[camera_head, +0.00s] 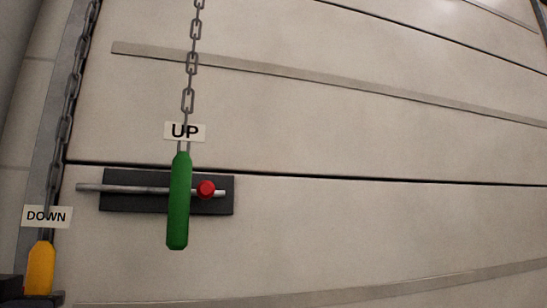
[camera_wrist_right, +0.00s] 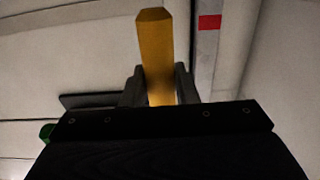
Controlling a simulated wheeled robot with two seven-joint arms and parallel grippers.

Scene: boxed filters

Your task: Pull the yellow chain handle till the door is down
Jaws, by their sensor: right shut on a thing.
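The yellow handle (camera_head: 41,268) hangs from a chain (camera_head: 66,120) with a DOWN tag (camera_head: 46,216), at the lower left of the head view. My right gripper (camera_head: 32,297) shows dark at the lower left corner, at the handle's lower part. In the right wrist view the gripper (camera_wrist_right: 161,88) is shut on the yellow handle (camera_wrist_right: 157,45), with a finger on each side. The pale panelled door (camera_head: 370,230) fills most of the head view. My left gripper is not in view.
A green handle (camera_head: 179,205) with an UP tag (camera_head: 184,132) hangs on another chain (camera_head: 189,70). Behind it is a dark latch plate (camera_head: 118,202) with a metal bar and a red knob (camera_head: 206,189). A red mark (camera_wrist_right: 210,22) shows on a pale strip in the wrist view.

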